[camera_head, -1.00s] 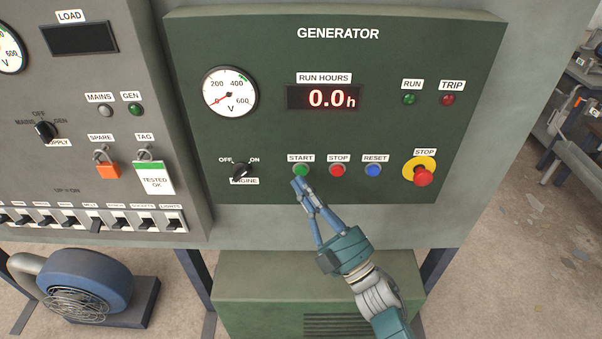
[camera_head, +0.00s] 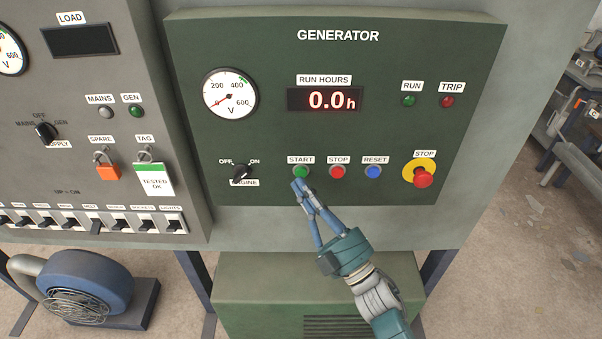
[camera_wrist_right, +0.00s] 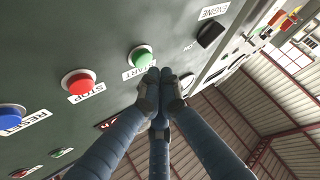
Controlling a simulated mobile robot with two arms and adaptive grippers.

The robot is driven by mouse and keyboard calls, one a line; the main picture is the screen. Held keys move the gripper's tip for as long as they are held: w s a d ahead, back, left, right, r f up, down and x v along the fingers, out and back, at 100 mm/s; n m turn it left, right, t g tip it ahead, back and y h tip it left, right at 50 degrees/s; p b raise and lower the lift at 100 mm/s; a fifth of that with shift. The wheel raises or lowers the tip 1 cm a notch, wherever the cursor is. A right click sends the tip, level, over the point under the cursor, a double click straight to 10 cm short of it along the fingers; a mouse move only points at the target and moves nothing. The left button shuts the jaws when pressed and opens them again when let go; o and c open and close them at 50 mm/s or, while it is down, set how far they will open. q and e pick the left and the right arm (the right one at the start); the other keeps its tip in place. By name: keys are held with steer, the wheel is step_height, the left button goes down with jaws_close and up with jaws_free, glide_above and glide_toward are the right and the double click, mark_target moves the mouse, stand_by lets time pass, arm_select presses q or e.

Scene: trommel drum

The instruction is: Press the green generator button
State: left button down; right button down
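The green START button (camera_head: 301,172) is on the dark green generator panel (camera_head: 300,130), below its START label. It also shows in the right wrist view as a green dome in a silver ring (camera_wrist_right: 140,57). My right gripper (camera_head: 299,186) is just below the button in the head view, its fingertips brought together with nothing between them. In the right wrist view its closed fingertips (camera_wrist_right: 162,78) are beside the button's label; whether they touch the panel I cannot tell. My left gripper is not in view.
The red STOP button (camera_head: 337,171), blue RESET button (camera_head: 374,171) and red emergency stop (camera_head: 422,179) are to the right. The black engine switch (camera_head: 241,171) is to the left.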

steer(key=shift+w, duration=0.1)
stand_by(0.3)
steer(key=shift+w, duration=0.35)
steer(key=shift+w+b, duration=0.3)
steer(key=shift+w, duration=0.1)
stand_by(0.6)
steer(key=shift+s, duration=0.15)
steer(key=shift+s+p, duration=0.35)
steer(key=shift+s, duration=0.4)
steer(key=shift+s+p, duration=0.85)
steer(key=shift+s, duration=1.65)
